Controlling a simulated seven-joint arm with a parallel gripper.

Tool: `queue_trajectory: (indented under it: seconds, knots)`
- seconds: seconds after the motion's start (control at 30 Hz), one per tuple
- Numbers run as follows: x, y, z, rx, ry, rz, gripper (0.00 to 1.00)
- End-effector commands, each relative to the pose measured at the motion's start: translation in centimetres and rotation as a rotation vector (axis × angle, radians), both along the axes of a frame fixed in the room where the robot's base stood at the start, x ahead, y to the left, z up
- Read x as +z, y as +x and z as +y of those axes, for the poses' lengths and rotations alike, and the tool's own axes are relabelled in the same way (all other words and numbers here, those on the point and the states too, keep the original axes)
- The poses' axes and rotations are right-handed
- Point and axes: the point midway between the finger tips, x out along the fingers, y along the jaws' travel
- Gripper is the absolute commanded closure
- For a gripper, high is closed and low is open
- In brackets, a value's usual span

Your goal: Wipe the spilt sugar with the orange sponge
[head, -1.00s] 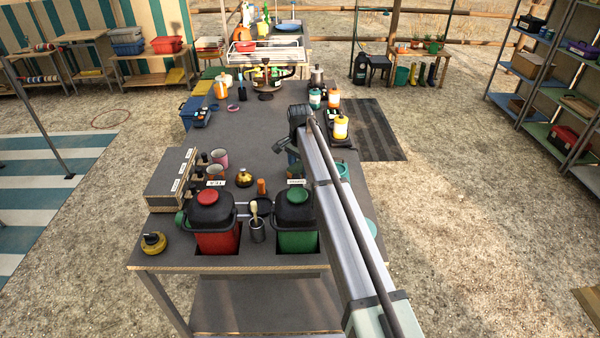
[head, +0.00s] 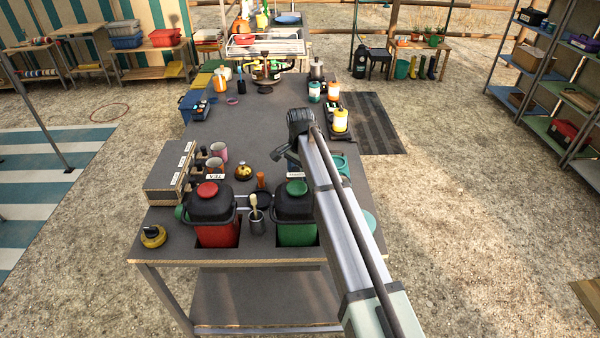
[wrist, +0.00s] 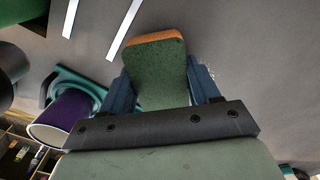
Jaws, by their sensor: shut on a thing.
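The orange sponge (wrist: 160,72) is in my gripper (wrist: 162,88) in the wrist view. A green face of it points at the camera, and an orange edge shows along its far end. The blue fingers are shut on it from both sides. A few pale specks, perhaps spilt sugar (wrist: 211,73), show on the grey worktop just right of the right finger. Most of that patch is hidden. In the head view my gripper (head: 291,158) is partly behind my arm, over the right part of the worktop; the sponge cannot be made out there. Contact with the worktop cannot be told.
Red (head: 214,215) and green (head: 296,215) canisters stand at the near edge. A lantern (head: 340,121) stands at the right edge. The worktop's middle (head: 262,125) is clear.

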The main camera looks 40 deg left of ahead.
Motion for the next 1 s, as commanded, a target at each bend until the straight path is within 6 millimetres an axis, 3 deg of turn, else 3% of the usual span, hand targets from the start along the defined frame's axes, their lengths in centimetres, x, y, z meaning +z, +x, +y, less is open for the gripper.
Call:
queue_trajectory:
  seconds: [0.03,0.6,1.0]
  knots:
    - [1.3,0.1,0.1,0.0,0.003,-0.002,0.72]
    - [6.2,0.2,0.2,0.0,0.003,-0.002,0.72]
    - [7.2,0.1,0.1,0.0,0.002,-0.002,0.72]
